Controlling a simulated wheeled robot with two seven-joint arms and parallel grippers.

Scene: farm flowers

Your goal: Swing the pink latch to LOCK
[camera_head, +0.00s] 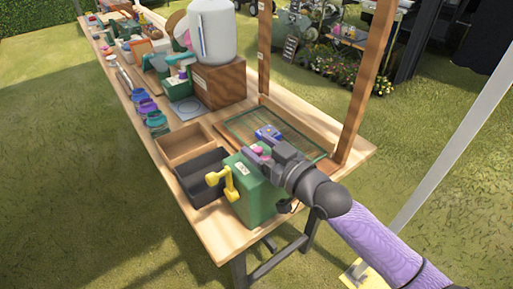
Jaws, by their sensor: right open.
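The pink latch (257,149) shows as a small pink piece at the top of a green box (252,205) at the near end of the table. My right gripper (256,152) reaches in from the lower right over the box top. It is open, with its fingers around or just above the pink piece; I cannot tell whether they touch it. The fingers hide much of the latch and box top, so the latch's position and any LOCK marking cannot be read. My left gripper is not in view.
A yellow handle (229,184) sticks out of the box's left side. Black (203,190) and brown (184,154) open bins stand left of it. Behind are a mesh tray (300,150), a blue object (268,132) and wooden posts (366,85). The table's front edge is close.

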